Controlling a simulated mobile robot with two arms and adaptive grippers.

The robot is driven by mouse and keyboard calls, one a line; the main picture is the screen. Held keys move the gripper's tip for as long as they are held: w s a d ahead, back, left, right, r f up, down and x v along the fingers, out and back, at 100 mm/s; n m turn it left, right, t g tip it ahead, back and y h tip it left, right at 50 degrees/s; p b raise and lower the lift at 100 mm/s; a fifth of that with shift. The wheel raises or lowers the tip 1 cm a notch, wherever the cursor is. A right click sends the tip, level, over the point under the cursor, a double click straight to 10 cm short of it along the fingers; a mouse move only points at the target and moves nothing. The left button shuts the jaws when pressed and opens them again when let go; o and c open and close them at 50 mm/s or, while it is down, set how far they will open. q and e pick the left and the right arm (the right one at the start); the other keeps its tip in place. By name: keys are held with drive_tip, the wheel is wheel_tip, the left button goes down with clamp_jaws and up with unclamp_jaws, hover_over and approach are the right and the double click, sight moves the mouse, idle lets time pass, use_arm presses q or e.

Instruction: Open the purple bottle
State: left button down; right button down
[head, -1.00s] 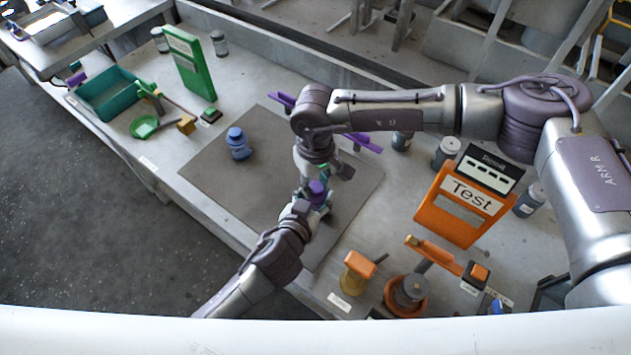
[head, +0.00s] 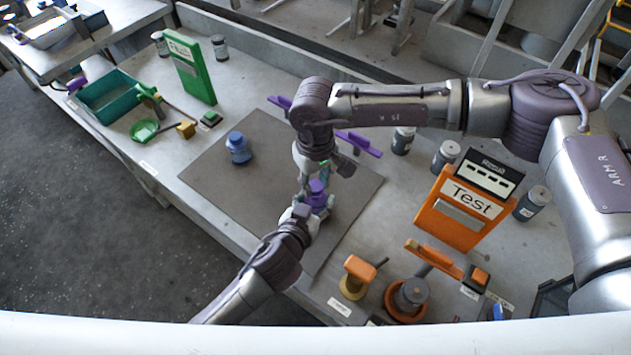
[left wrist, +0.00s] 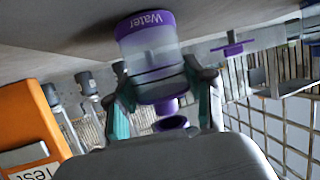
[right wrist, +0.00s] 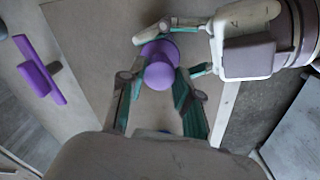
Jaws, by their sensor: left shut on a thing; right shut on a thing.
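The purple bottle (head: 318,187) stands upright on the grey mat, between my two grippers. In the left wrist view it appears upside down, with a clear body and a purple band (left wrist: 146,24) reading "Water". My left gripper (head: 312,204) is shut on its body from the side. My right gripper (head: 320,172) comes down from above and is shut on the purple cap (right wrist: 160,75). In the right wrist view the cap sits between the teal finger pads. The fingers partly hide the bottle, and I cannot tell whether the cap is loose.
A blue bottle (head: 238,147) stands on the mat (head: 225,185) to the left. An orange Test box (head: 455,232) and orange tools are at right. Green items and a teal bin (head: 108,97) are at far left.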

sight(316, 186)
drive_tip(key=shift+r, duration=2)
use_arm(q)
drive_tip(key=shift+c, duration=1.7)
unclamp_jaws()
